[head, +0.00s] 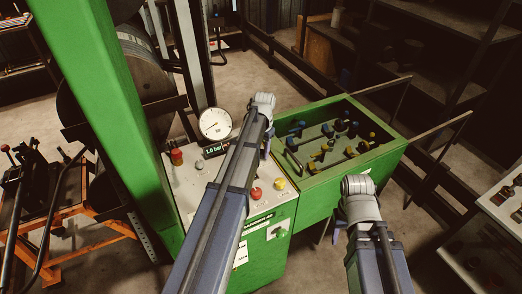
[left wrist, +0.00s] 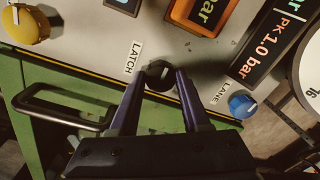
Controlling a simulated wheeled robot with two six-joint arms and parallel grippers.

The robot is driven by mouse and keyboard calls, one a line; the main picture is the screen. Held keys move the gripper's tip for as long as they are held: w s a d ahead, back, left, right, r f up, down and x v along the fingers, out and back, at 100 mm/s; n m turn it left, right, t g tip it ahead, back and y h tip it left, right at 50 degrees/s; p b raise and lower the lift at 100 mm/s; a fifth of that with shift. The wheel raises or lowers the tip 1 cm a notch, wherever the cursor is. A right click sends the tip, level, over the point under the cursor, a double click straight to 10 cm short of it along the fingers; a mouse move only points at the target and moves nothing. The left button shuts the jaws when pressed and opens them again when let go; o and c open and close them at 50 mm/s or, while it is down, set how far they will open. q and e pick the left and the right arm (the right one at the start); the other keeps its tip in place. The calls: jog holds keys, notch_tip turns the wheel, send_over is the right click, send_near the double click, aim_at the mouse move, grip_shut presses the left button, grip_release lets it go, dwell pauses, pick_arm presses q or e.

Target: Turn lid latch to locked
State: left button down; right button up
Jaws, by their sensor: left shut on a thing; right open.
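The latch is a small dark round knob (left wrist: 158,71) on the pale control panel, beside a label reading LATCH, in the left wrist view. A pale mark shows on its top; its exact turn position is hard to read. My left gripper (left wrist: 160,78) is shut on this knob, one finger on each side. In the head view my left arm (head: 225,190) reaches over the panel (head: 190,188) and hides the knob. My right gripper (head: 359,205) is open and empty, in front of the green bin; its fingers are hardly visible.
A blue LANE knob (left wrist: 242,105), yellow knob (left wrist: 30,24) and black bar handle (left wrist: 62,112) are close by. A green bin (head: 378,165) of fittings is at right.

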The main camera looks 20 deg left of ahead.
aim_at(262, 152)
pick_arm(q)
jog(key=shift+m, duration=0.3)
jog(key=shift+c, duration=1.8)
grip_release()
jog(key=shift+r, duration=0.1)
jog(key=r+p, duration=0.7)
jog(key=p, duration=0.1)
jog(key=shift+s+d+r, duration=0.1)
jog(key=shift+d+r, duration=0.1)
jog(key=shift+r, duration=0.15)
jog(key=shift+f, duration=0.1)
